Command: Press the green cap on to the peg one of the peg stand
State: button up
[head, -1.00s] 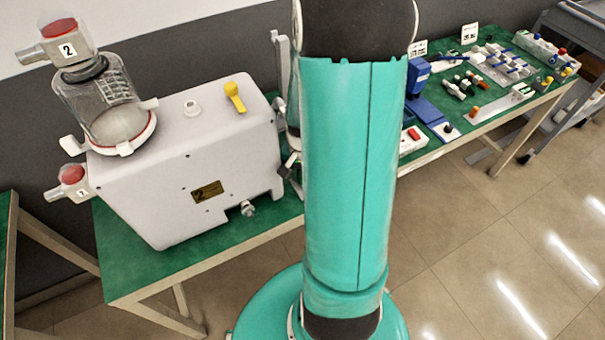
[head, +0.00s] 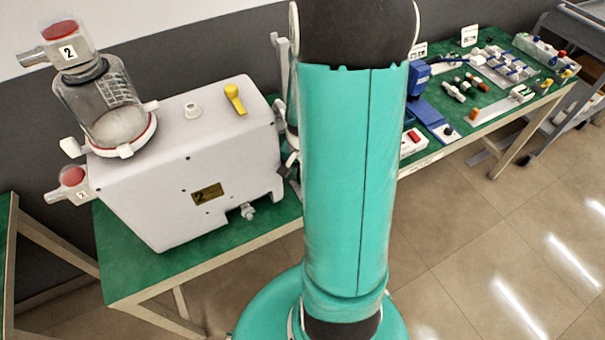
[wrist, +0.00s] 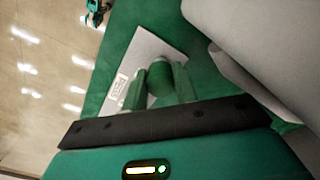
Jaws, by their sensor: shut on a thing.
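In the wrist view my gripper (wrist: 158,96) is shut on the green cap (wrist: 160,76), a rounded dark green piece between the two green fingers. Below the cap lies a pale grey plate (wrist: 150,48) with a small white label, resting on the green bench top. It may be the base of the peg stand. No peg shows clearly; the cap and fingers cover the middle of the plate. I cannot tell whether the cap touches anything beneath it. In the head view my own arm hides the gripper, the cap and the plate.
In the wrist view a large light grey body (wrist: 245,35) stands close on the right. In the head view a white pump housing (head: 190,165) with a glass canister (head: 105,105) fills the left bench. Several small parts crowd the right bench (head: 436,148). Open floor (head: 500,240) lies in front.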

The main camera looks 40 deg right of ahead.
jog(key=shift+f, duration=0.4)
dwell(1.6)
jog(key=shift+r, duration=0.35)
jog(key=shift+f, duration=0.55)
dwell(1.6)
jog(key=shift+r, duration=0.1)
jog(key=shift+r, duration=0.45)
jog(key=o, duration=1)
